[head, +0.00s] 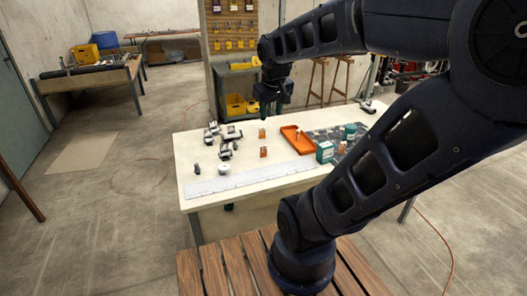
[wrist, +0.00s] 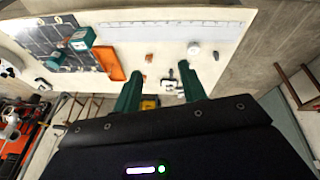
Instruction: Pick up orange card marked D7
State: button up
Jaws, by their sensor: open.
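My gripper (head: 272,98) is above the back of the table, apart from the cards. In the wrist view its green fingers (wrist: 161,71) are spread and empty.
An orange tray (head: 296,138) and a dark mat (head: 325,132) with green boxes (head: 325,152) lie at the right. White pipe fittings (head: 226,140) cluster at left centre. A long white ruler strip (head: 250,178) and a white roll (head: 224,169) lie toward the front.

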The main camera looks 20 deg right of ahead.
jog(key=w+d+f+n+g+h, duration=0.1)
jog(key=w+d+f+n, duration=0.2)
jog(key=w, duration=0.7)
jog(key=n+g+h, duration=0.3)
jog(key=n, duration=1.1)
send_over(265, 149)
jog(key=a, duration=0.4)
notch_tip(265, 149, down, 24)
jog(key=x, duration=0.4)
jog(key=w+x, duration=0.1)
jog(key=shift+a+f, duration=0.1)
jog(key=shift+f, duration=0.4)
jog(key=shift+x, duration=2.65)
grip_shut()
